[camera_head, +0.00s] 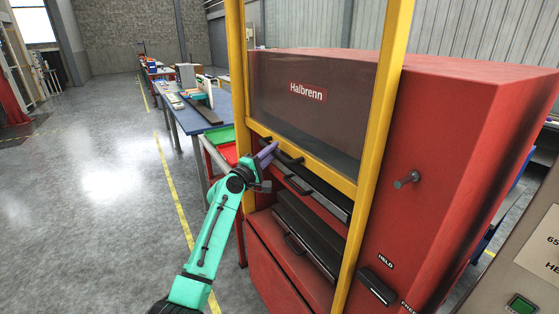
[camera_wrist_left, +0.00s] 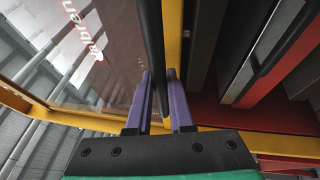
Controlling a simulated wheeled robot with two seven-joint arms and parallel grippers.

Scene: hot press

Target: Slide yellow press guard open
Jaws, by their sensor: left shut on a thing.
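The yellow press guard (camera_head: 318,160) has a clear panel and a yellow lower bar, and stands between two tall yellow posts on the front of the red press (camera_head: 450,130). The panel is across the upper front, with the "Halbrenn" label showing through it. A black handle (camera_head: 288,160) is on the lower bar. My left gripper (camera_head: 268,150), with purple fingers, is at this handle. In the left wrist view, the fingers (camera_wrist_left: 162,100) are on either side of the black handle bar (camera_wrist_left: 152,40), shut on it. My right gripper is not in view.
Below the guard are dark press plates with black handles (camera_head: 295,245). Green (camera_head: 224,136) and red trays stand left of the press. A blue workbench (camera_head: 205,115) is behind them. A control panel (camera_head: 530,265) is at the lower right. The floor at left is clear.

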